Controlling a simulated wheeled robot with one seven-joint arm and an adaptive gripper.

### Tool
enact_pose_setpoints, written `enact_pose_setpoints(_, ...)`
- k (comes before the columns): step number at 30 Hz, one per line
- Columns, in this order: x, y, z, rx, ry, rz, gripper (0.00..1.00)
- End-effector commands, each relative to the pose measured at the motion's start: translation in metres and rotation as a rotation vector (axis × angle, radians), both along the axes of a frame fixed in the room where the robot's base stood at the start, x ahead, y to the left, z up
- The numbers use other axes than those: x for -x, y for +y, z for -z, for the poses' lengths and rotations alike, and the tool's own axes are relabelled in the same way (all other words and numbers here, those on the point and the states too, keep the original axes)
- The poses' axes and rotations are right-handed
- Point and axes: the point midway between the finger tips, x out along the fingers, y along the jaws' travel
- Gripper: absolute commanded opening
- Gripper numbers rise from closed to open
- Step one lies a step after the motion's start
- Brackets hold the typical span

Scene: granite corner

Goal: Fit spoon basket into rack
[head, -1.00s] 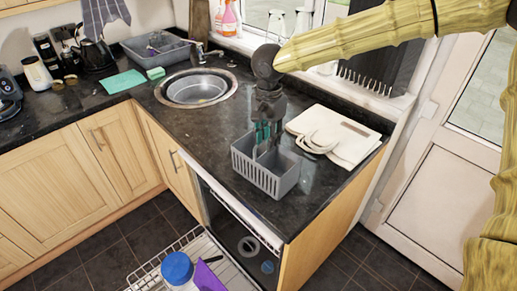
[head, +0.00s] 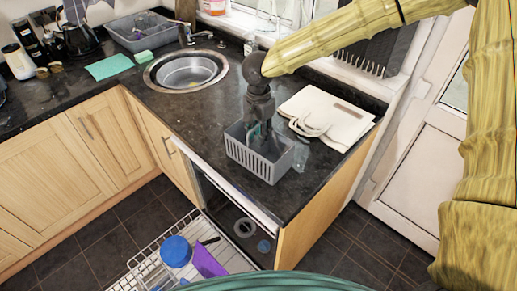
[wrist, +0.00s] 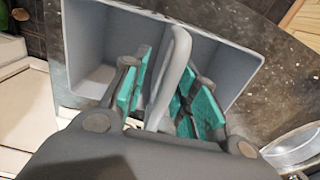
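The grey two-compartment spoon basket (head: 250,160) stands upright on the dark granite counter near its front edge. My gripper (head: 259,137) points down into it from above. In the wrist view, the teal finger pads (wrist: 168,95) are on either side of the basket's central handle (wrist: 178,65), with some gap showing on the left, so the gripper looks open around it. Contact on the right side is hard to tell. The basket's compartments (wrist: 95,50) look empty. The white wire rack (head: 146,268) is pulled out low, in front of the open dishwasher, partly cut off by the frame.
A blue-lidded container (head: 176,252) and a purple item (head: 208,260) occupy the rack. White chopping boards (head: 325,115) lie right of the basket. The round sink (head: 187,72) is behind left. A grey tub (head: 135,30) and teal cloth (head: 108,67) lie farther left.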

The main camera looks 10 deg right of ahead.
Motion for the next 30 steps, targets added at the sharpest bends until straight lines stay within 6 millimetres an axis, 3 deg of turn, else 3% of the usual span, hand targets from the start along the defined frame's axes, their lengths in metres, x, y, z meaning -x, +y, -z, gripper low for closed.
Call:
enact_pose_setpoints(9,-0.001,-0.002,0.031,0.001,0.000,0.000,0.29)
enact_pose_setpoints(17,-0.001,-0.002,0.033,0.000,-0.001,0.000,0.29)
enact_pose_setpoints(22,-0.001,-0.002,0.033,0.000,-0.001,0.000,0.00)
enact_pose_setpoints(30,-0.001,-0.003,0.032,0.000,-0.001,0.001,0.00)
